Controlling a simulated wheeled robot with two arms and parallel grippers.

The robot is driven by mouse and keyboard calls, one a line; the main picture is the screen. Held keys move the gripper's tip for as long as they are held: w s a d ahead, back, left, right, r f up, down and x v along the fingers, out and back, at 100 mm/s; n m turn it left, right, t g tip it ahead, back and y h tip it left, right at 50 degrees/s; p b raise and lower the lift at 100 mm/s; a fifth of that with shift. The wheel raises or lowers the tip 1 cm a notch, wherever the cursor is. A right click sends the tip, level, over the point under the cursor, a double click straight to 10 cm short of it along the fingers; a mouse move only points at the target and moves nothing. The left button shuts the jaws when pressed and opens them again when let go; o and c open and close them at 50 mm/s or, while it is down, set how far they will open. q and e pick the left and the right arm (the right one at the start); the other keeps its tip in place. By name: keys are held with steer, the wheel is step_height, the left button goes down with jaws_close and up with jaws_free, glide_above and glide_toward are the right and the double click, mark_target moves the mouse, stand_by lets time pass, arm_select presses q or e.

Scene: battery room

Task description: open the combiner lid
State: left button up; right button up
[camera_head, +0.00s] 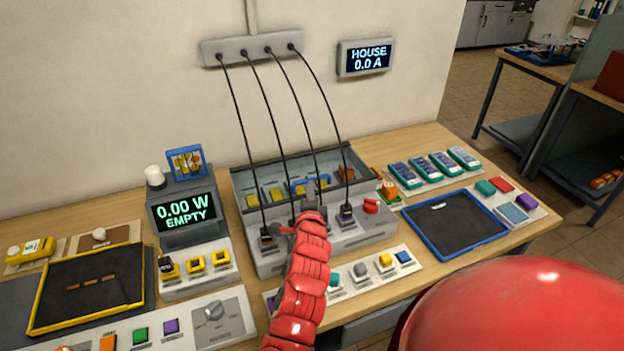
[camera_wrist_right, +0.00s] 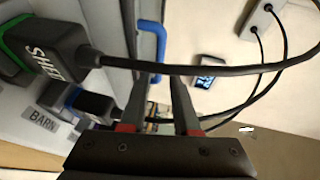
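The combiner (camera_head: 330,238) is a grey box at the middle of the bench, with several black cables plugged into its front. Its rear tray-like part (camera_head: 241,183) shows yellow pieces inside; I cannot tell how far the lid is raised. A blue handle (camera_head: 311,181) crosses it and also shows in the right wrist view (camera_wrist_right: 152,42), just beyond the fingertips. My right gripper (camera_head: 306,208) is at the combiner's front among the cables. In the right wrist view its fingers (camera_wrist_right: 159,82) are apart, with nothing clearly held between them. My left gripper is out of view.
Black cables (camera_head: 283,110) hang from a wall strip (camera_head: 253,48) around the gripper. A SHED plug (camera_wrist_right: 57,57) and a second plug (camera_wrist_right: 93,104) by a BARN label are close to the wrist. A meter reads 0.00 W EMPTY (camera_head: 186,214). A blue-rimmed tray (camera_head: 428,243) stands right.

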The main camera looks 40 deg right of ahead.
mark_target(313, 178)
steer(key=p+x, duration=0.1)
steer(key=x, duration=0.6)
steer(key=shift+w+d, duration=0.1)
steer(key=shift+d, duration=0.15)
jaws_close()
stand_by(1.2)
